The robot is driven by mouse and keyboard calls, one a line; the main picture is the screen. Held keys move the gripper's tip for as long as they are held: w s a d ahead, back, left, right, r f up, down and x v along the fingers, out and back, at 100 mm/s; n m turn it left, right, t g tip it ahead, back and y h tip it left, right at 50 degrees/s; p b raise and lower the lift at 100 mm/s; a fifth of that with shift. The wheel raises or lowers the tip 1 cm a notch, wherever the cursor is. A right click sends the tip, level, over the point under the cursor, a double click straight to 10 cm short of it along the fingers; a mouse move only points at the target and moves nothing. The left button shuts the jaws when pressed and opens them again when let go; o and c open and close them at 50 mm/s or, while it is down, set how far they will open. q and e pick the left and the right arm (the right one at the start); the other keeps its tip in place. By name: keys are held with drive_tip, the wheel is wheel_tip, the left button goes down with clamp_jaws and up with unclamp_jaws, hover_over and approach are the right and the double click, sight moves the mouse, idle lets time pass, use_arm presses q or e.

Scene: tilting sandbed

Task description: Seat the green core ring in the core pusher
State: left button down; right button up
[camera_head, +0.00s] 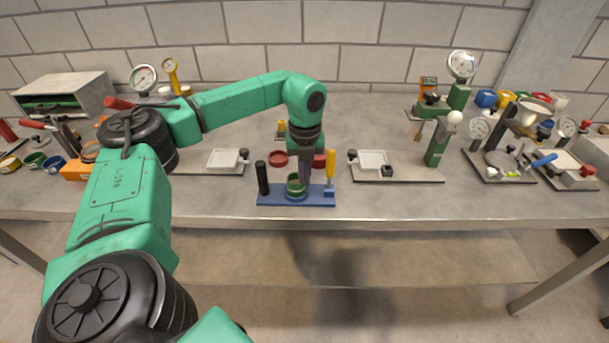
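A blue base plate (297,201), which looks like the core pusher, lies near the table's front edge in the head view. It has a black upright handle (262,178) at left and a yellow-handled upright (330,168) at right. A green ring-shaped piece (295,182) stands upright at its middle; I cannot tell whether it is seated. My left gripper (305,178) points down just behind and right of this green piece. Its fingers are small and partly hidden, so contact and opening are unclear. My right gripper is out of view.
Red round parts (278,158) flank my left gripper. Another green ring (35,160) lies at far left with yellow and blue ones. White-topped plates (222,159) stand either side of the blue base. Gauges and tools crowd the right. The front strip of table is clear.

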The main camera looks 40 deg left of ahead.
use_arm(q)
drive_tip(key=shift+f, duration=0.4)
idle(0.3)
drive_tip(key=c, duration=1)
unclamp_jaws()
drive_tip(key=shift+r, duration=0.1)
wheel_tip(320, 180, up, 14)
drive_tip(key=b, duration=0.1)
drive_tip(key=shift+r+b, duration=0.2)
drive_tip(key=shift+b, duration=0.15)
